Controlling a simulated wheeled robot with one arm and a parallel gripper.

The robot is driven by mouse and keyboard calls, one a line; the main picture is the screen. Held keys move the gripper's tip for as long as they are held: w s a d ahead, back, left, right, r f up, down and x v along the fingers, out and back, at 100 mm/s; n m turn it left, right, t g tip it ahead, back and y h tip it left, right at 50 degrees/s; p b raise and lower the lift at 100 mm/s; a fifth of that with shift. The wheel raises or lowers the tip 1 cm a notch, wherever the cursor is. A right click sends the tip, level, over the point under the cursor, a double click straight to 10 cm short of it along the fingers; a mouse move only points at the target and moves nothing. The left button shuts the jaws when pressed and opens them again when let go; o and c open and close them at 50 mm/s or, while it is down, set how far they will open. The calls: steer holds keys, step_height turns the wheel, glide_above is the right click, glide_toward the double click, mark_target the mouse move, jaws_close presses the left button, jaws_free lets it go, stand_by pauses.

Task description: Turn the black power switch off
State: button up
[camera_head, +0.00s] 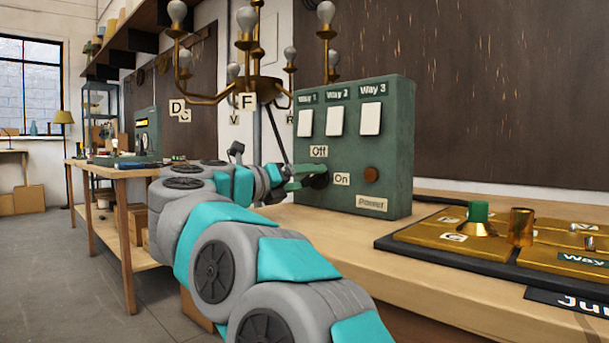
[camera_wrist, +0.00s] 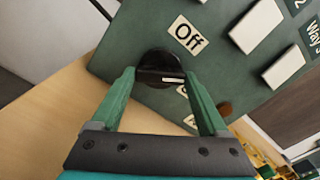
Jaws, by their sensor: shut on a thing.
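The black power switch (camera_wrist: 160,63) is a round knob with a raised grip bar and a short white line, on the front of a green box (camera_head: 391,165). In the head view the knob (camera_head: 320,181) is partly hidden by my gripper (camera_head: 308,178). The "Off" label (camera_head: 318,151) is above it and the "On" label (camera_head: 341,179) to its right. In the wrist view my gripper (camera_wrist: 160,76) has its green fingers on either side of the grip bar, shut on it. The white line lies near the right finger; which label it points at is unclear. The "On" label is partly hidden there.
Three white rocker switches (camera_head: 336,120) are above the knob, and a dark red lamp (camera_head: 371,174) is to its right. A chandelier (camera_head: 254,85) hangs close above my arm. A board with brass plates (camera_head: 440,237) is on the bench at right.

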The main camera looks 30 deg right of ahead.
steer(key=n+p, duration=0.6)
steer(key=shift+r+n, duration=0.3)
steer(key=n+p, duration=0.3)
steer(key=p, duration=0.1)
steer(key=shift+f, duration=0.1)
steer(key=shift+f+n+p, duration=0.15)
steer(key=shift+n+p, duration=0.5)
steer(key=shift+n, duration=0.15)
steer(key=shift+f, duration=0.1)
steer(key=o, duration=1.2)
steer(key=shift+o, duration=0.2)
steer(key=shift+b+v, duration=0.3)
steer(key=shift+v, duration=3.65)
